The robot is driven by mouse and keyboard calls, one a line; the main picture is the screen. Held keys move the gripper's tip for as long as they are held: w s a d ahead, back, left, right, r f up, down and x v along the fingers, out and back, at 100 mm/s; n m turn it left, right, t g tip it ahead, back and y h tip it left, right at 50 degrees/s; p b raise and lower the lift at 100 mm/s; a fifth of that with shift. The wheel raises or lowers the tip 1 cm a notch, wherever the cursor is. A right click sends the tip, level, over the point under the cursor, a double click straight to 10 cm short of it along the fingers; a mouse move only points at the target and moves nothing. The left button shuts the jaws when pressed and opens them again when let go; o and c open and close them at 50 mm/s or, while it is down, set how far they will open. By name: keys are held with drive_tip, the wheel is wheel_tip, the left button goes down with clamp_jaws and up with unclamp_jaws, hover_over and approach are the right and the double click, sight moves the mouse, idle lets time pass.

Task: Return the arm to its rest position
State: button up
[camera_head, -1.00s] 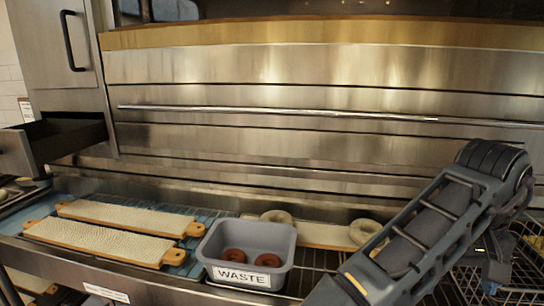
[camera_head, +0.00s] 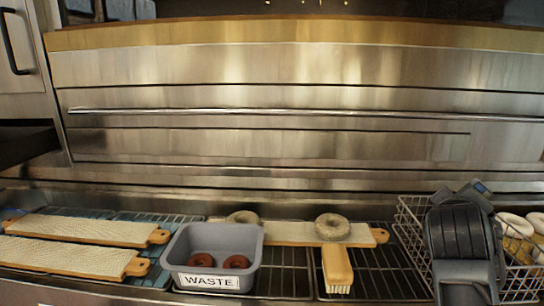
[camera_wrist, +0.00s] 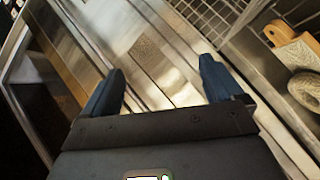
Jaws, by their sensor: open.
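My gripper (camera_wrist: 160,92) shows in the wrist view with its two dark blue fingers spread wide and nothing between them. Beyond the fingers are the steel oven front and the edge of the wire racks.
A grey WASTE bin (camera_head: 257,270) holds two brown bagels (camera_head: 236,262). Behind it a board (camera_head: 290,233) bears two pale bagels (camera_head: 332,227), beside a wooden brush (camera_head: 337,265). Two cloth-covered boards (camera_head: 75,229) lie left. More bagels (camera_head: 513,224) sit right, in the basket.

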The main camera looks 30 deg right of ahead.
drive_tip(key=s+a+f+n+t+y, duration=0.35)
drive_tip(key=a+f+t, duration=0.2)
drive_tip(key=a, duration=0.35)
drive_tip(key=s+a+f+n+t+y, duration=0.2)
drive_tip(key=a+f+n+t+y, duration=0.25)
drive_tip(key=a+f, duration=0.4)
drive_tip(key=s+a+m+y, duration=0.5)
drive_tip(key=s+a+y, duration=0.1)
drive_tip(key=s+a, duration=1.1)
drive_tip(key=shift+s+a+r+m, duration=0.3)
drive_tip(key=shift+s+a, duration=0.05)
drive_tip(key=shift+s, duration=0.25)
